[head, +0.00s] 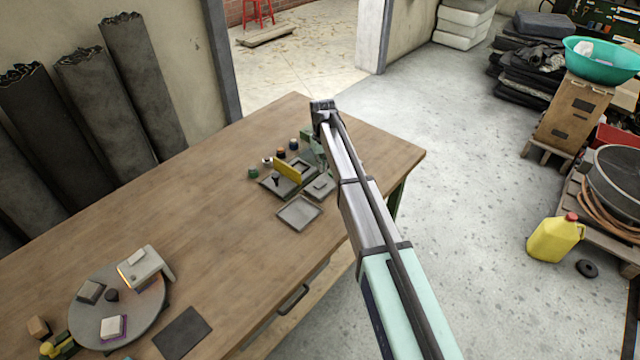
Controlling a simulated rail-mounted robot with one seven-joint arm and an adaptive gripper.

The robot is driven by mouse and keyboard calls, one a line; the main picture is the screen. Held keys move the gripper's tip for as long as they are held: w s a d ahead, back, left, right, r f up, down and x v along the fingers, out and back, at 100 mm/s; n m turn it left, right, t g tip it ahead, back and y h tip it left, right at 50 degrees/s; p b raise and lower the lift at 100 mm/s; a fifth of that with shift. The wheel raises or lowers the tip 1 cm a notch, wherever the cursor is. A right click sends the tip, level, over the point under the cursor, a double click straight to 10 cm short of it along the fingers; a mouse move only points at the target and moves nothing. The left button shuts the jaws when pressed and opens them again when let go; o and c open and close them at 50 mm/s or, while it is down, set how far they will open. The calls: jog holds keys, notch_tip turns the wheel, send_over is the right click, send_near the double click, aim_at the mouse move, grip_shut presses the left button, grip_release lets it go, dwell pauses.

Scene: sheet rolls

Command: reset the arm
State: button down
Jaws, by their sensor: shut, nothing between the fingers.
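My arm (372,225) reaches from the bottom right up over the right part of the wooden table (215,215). Its dark far end (323,107) is above the table near the small items. I cannot make out the fingers of my gripper; the arm seems to hide them.
Left of the arm are dark trays (299,213), a yellow upright piece (288,171) and several small round pots (281,153). A round grey disc (95,325) with blocks and a dark square mat (182,332) lie nearer. The table's middle is clear. A yellow jug (555,240) stands on the floor.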

jog(key=shift+r, duration=0.55)
